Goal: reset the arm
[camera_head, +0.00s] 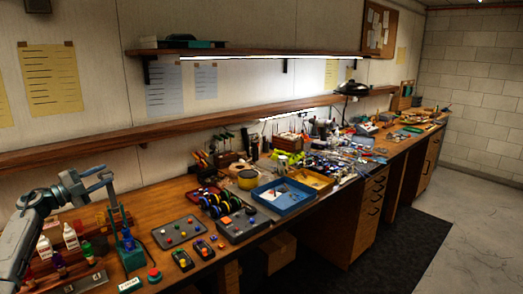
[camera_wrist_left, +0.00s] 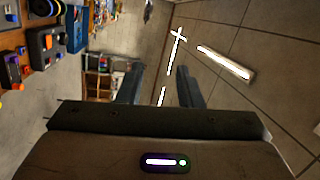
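My left arm comes in from the lower left of the head view, and its gripper (camera_head: 106,176) is raised above the left part of the workbench (camera_head: 165,196). In the left wrist view the two dark fingers of this gripper (camera_wrist_left: 159,88) stand apart with nothing between them. It is above the bottles and tools and appears clear of them. My right gripper is in neither view.
Dark trays (camera_head: 178,232), a blue bin (camera_head: 284,197) and several tools crowd the bench. A shelf (camera_head: 200,124) runs along the wall. The floor at right is clear.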

